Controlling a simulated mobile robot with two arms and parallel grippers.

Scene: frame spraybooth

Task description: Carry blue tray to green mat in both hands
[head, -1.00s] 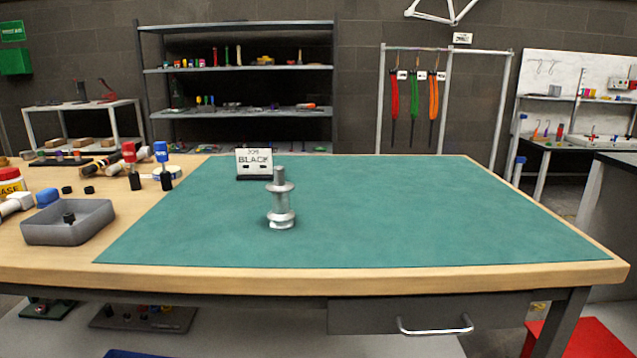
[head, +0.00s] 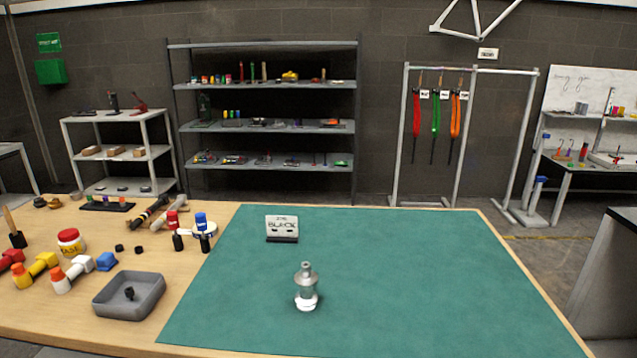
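The green mat (head: 400,280) covers most of the wooden workbench top. On it stand a small sign reading BLACK (head: 282,228) and a clear and grey metal cup-like fitting (head: 306,288), upright. No blue tray shows in the current head view. The only tray visible is a grey one (head: 128,308) on the bare wood to the left of the mat, with a small black piece in it. Neither of my grippers is in view.
The mat's right and middle parts are clear. Behind stand a grey shelf unit (head: 265,126), a small shelf (head: 120,157) and a hanging rack (head: 470,71).

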